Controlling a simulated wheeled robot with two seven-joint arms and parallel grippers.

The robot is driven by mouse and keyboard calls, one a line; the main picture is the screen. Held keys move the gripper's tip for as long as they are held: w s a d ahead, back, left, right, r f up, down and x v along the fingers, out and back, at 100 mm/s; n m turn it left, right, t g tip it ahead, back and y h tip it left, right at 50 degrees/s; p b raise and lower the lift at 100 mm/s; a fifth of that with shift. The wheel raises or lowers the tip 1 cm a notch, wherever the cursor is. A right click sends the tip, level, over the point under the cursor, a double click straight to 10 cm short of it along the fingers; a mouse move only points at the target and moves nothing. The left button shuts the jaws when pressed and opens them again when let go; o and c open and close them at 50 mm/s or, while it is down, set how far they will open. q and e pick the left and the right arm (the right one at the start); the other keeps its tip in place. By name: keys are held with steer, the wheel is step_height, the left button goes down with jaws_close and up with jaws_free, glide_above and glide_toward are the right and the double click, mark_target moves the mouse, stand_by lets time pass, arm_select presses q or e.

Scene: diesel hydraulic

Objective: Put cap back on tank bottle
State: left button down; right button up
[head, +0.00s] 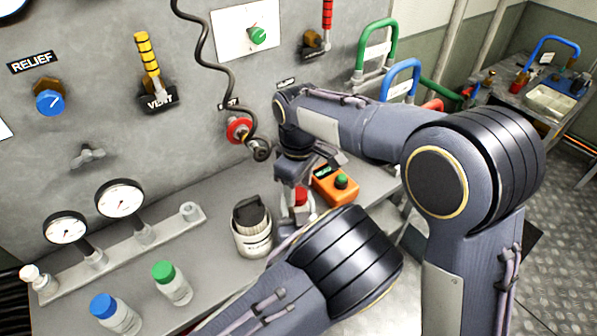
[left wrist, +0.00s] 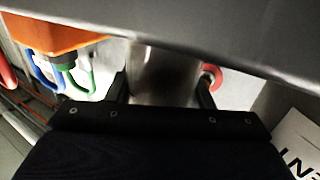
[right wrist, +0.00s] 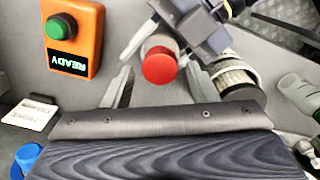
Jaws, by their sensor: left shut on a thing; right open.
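A red cap (head: 301,196) tops a whitish bottle (head: 303,210) near the middle of the bench; whether it is fully seated I cannot tell. In the right wrist view the red cap (right wrist: 159,66) lies between my right gripper's (right wrist: 160,84) spread fingers, with no clear contact. In the head view my right gripper (head: 296,183) is above the bottle, pointing down. My left gripper (left wrist: 162,86) is shut on a grey cylindrical body, seemingly this bottle (left wrist: 165,72). My left forearm hides most of that gripper in the head view.
An orange READY box (head: 336,184) with a green button stands close right of the bottle. A pale container with dark contents (head: 252,241) is close left. Green-capped (head: 172,283) and blue-capped (head: 115,314) bottles stand farther left. A coiled cable (head: 204,50) hangs above.

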steer(key=shift+f, duration=0.75)
steer(key=shift+c, duration=0.4)
steer(key=c, duration=0.7)
steer(key=o, duration=0.9)
steer(key=shift+r, duration=2.25)
steer(key=shift+r, duration=1.75)
steer(key=shift+c, duration=0.6)
